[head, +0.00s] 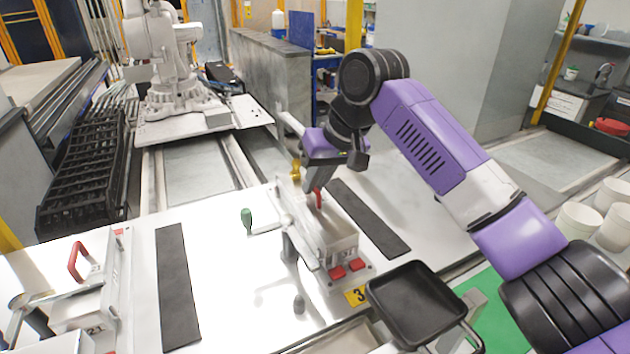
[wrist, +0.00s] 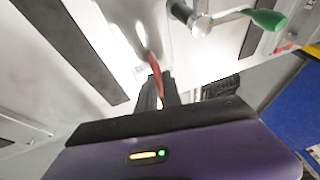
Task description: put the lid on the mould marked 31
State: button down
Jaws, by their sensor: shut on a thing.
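The mould (head: 342,243) stands on the white table in the middle of the head view, with red pads at its front. My gripper (head: 311,188) is above the mould's far end, shut on the lid's red handle (head: 319,199). In the wrist view the red handle (wrist: 155,72) runs between the fingers (wrist: 160,98). The handle's far end is blurred.
A green-handled clamp (head: 246,217) sticks out left of the mould. Another mould (head: 85,312) with a red handle (head: 75,262) stands at the lower left. A black tray (head: 418,303) is close at the front right. Dark strips (head: 176,285) lie on the table.

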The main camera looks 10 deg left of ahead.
jog(key=c, duration=1.4)
grip_release()
jog(key=shift+r, duration=0.1)
jog(key=shift+c, duration=0.2)
